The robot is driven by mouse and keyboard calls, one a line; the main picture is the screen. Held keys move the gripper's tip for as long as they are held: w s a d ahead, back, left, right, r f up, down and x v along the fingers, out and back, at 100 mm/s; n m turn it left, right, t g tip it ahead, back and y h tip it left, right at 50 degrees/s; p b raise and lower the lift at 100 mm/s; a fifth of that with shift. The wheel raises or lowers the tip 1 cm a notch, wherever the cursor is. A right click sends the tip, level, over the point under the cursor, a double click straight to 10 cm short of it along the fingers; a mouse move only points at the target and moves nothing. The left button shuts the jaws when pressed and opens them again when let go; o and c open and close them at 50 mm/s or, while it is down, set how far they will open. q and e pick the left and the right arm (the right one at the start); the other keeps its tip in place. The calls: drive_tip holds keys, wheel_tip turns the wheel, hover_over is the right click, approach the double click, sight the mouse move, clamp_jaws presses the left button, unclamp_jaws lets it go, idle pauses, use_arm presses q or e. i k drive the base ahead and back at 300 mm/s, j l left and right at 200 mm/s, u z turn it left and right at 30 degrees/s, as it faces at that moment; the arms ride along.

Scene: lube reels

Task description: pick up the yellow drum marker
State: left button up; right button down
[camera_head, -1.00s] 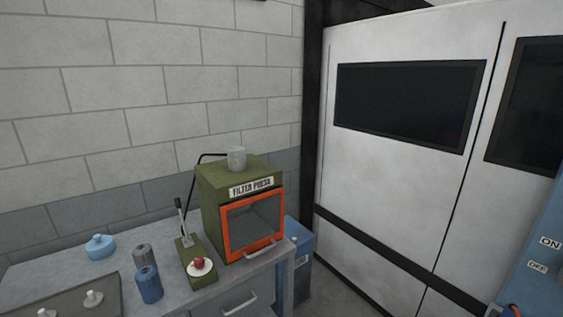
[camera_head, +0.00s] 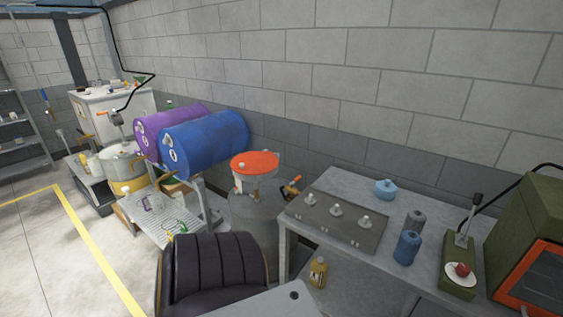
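I cannot make out a yellow drum marker for certain. A small yellow bottle-like object (camera_head: 318,272) stands on the lower shelf under the grey workbench (camera_head: 340,262), too small to identify. A blue drum (camera_head: 205,140) and a purple drum (camera_head: 150,128) lie on their sides on a rack at the left of centre. Small coloured items lie on and around the grated tray (camera_head: 160,222) below them, too small to tell apart. Neither of my grippers is in view.
Open floor lies at the far left.

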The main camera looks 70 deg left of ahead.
sight(170, 237)
drive_tip(key=u, duration=2.45)
